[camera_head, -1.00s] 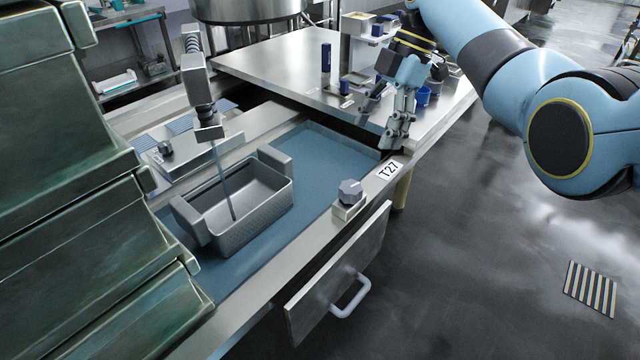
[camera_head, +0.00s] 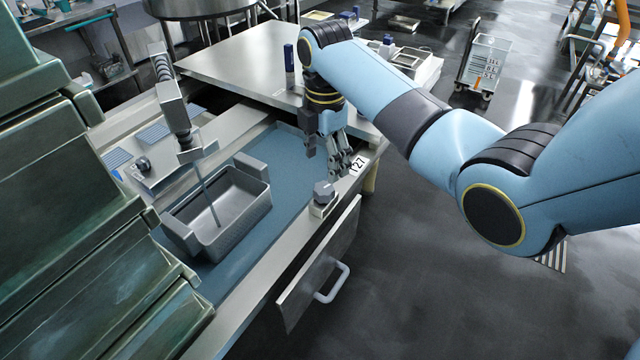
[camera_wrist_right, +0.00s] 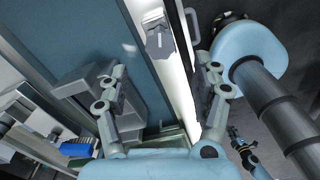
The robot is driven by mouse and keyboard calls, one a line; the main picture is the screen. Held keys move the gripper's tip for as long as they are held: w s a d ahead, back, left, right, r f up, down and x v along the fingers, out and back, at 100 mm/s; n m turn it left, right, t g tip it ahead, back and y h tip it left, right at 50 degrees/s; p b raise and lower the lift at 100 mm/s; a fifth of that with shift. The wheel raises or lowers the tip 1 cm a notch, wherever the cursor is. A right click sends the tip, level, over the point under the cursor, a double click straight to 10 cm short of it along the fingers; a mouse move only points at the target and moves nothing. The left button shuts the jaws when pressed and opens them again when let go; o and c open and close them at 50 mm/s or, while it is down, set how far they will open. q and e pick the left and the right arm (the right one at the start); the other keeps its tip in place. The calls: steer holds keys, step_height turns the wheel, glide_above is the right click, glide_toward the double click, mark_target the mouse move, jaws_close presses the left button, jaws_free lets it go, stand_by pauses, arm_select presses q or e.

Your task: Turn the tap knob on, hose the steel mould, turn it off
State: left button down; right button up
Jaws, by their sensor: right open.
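The steel mould (camera_head: 240,217) sits in the blue-floored basin (camera_head: 286,166), and a thin stream of water (camera_head: 209,199) from the spray head (camera_head: 188,148) falls into it. The grey tap knob (camera_head: 323,192) stands on the basin's front rim beside the T27 label. My right gripper (camera_head: 341,168) is open and empty, just behind the knob and slightly above the rim. In the right wrist view the knob (camera_wrist_right: 159,41) shows ahead, between the lines of my two spread fingers (camera_wrist_right: 160,95), apart from them. My left gripper is not in view.
A drawer with a pale handle (camera_head: 332,283) hangs open below the rim. Stacked green metal blocks (camera_head: 60,200) fill the left side. The floor at right is mostly clear.

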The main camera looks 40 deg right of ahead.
mark_target(324, 188)
step_height(324, 188, down, 8)
steer(key=shift+f+b, duration=0.1)
steer(key=shift+b, duration=0.8)
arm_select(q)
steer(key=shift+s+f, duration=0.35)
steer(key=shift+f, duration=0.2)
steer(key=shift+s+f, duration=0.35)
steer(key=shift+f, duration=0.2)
arm_select(e)
steer(key=c, duration=1.1)
steer(key=shift+r+m+p, duration=0.3)
steer(key=shift+m+p, duration=0.8)
steer(key=shift+p, duration=0.05)
steer(key=shift+c, duration=0.2)
steer(key=m+p, duration=0.2)
steer(key=m, duration=0.1)
steer(key=shift+p, duration=0.3)
steer(key=m+p, duration=0.2)
steer(key=m, duration=0.3)
steer(key=shift+f, duration=0.1)
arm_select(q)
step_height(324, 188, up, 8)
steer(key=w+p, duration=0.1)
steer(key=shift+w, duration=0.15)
arm_select(e)
steer(key=shift+f+m, duration=0.1)
steer(key=shift+m, duration=2)
